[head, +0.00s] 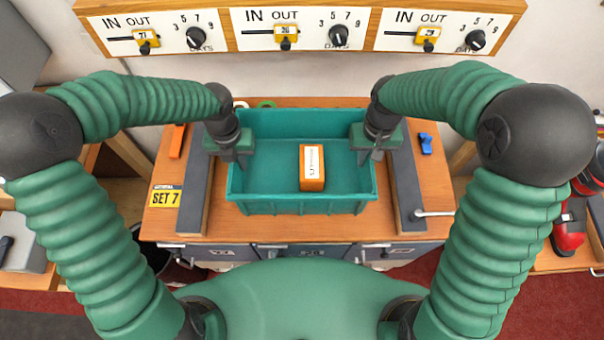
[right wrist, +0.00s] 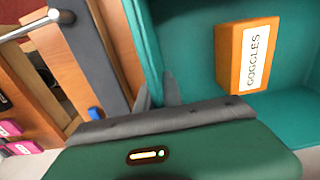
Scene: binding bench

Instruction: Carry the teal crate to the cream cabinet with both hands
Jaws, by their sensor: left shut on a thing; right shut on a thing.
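The teal crate (head: 300,207) sits on the wooden bench between two dark strips, with an orange box (head: 312,167) inside it. In the right wrist view the box (right wrist: 247,55) has a label reading GOGGLES, and the crate wall (right wrist: 142,35) is close by. My left gripper (head: 240,160) is shut on the crate's left wall. My right gripper (head: 368,152) is shut on the crate's right wall; its fingers (right wrist: 160,92) show at that wall in the right wrist view. The cream cabinet cannot be made out in either view.
Dark strips lie on the bench left (head: 193,185) and right (head: 405,185) of the crate. A SET 7 sign (head: 165,196), an orange item (head: 177,141), a blue item (head: 425,144) and a metal handle (head: 435,213) are nearby. A panel with dials (head: 300,27) is above the back.

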